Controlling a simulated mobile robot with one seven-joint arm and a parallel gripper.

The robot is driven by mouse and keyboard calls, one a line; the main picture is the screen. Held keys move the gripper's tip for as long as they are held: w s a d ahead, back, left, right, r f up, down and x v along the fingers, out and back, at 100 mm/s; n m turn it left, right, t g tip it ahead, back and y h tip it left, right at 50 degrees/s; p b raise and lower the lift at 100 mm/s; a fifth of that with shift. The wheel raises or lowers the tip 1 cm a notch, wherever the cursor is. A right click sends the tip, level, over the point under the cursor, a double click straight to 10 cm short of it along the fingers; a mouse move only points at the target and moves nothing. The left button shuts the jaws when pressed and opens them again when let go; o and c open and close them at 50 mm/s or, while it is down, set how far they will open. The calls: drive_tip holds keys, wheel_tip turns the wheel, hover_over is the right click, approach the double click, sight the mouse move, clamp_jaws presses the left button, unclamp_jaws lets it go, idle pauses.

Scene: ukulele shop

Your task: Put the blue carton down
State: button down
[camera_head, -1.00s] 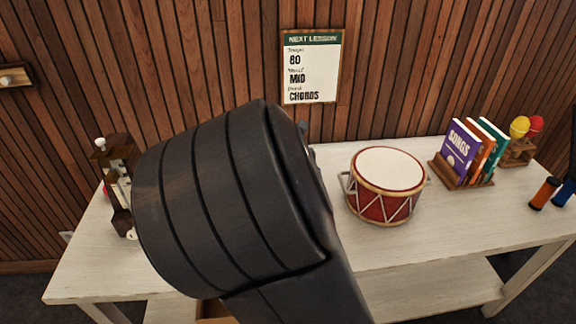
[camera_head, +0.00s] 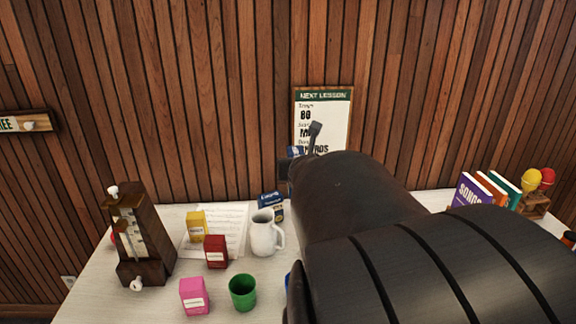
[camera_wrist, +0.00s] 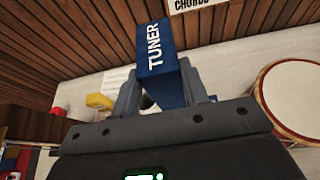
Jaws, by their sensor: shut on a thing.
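A blue carton marked TUNER (camera_wrist: 160,62) is held between the two fingers of my gripper (camera_wrist: 163,92) in the wrist view. In the head view only a small blue part of it (camera_head: 296,151) shows at my gripper (camera_head: 290,170), in front of the wall sign. The carton appears raised above the table (camera_head: 112,285). My arm hides much of the gripper and the table's middle.
On the table stand a metronome (camera_head: 140,240), a yellow box (camera_head: 196,226), a dark red box (camera_head: 216,251), a pink box (camera_head: 194,296), a green cup (camera_head: 243,292) and a white mug (camera_head: 265,235). Another blue item (camera_head: 271,199) is behind the mug. A drum (camera_wrist: 296,98) is at right.

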sight(293, 155)
drive_tip(key=shift+w+a+r, duration=0.15)
drive_tip(key=shift+w+r, duration=0.45)
drive_tip(key=shift+r, duration=0.2)
drive_tip(key=shift+w+a, duration=0.2)
drive_tip(key=shift+w, duration=0.3)
drive_tip(key=shift+w+a+f, duration=0.15)
drive_tip(key=shift+w+f, duration=0.55)
drive_tip(key=shift+w, duration=0.05)
drive_tip(key=w+d+f+n+g+y, duration=0.1)
drive_tip(key=w+d+f+n+y, duration=0.1)
drive_tip(key=w+f, duration=0.45)
drive_tip(key=w+d+f+n+y, duration=0.2)
drive_tip(key=w+d+f, duration=0.1)
drive_tip(key=f, duration=0.6)
drive_tip(key=w+d+f+n+g+y, duration=0.1)
drive_tip(key=w+d+f+n+y, duration=0.15)
drive_tip(key=w+f, duration=0.4)
drive_tip(key=s+d+r+n+g+y, duration=0.2)
drive_tip(key=d+r+n+g+y, duration=0.1)
drive_tip(key=d, duration=0.5)
drive_tip(key=s+d+r+n+g+y, duration=0.2)
drive_tip(key=d+r+n+g+y, duration=0.15)
drive_tip(key=d, duration=0.45)
drive_tip(key=w+a+f, duration=0.6)
drive_tip(key=a+f, duration=0.3)
drive_tip(key=f, duration=0.2)
drive_tip(key=shift+w+f+n, duration=0.15)
drive_tip(key=shift+f+n, duration=0.05)
drive_tip(key=shift+n, duration=0.1)
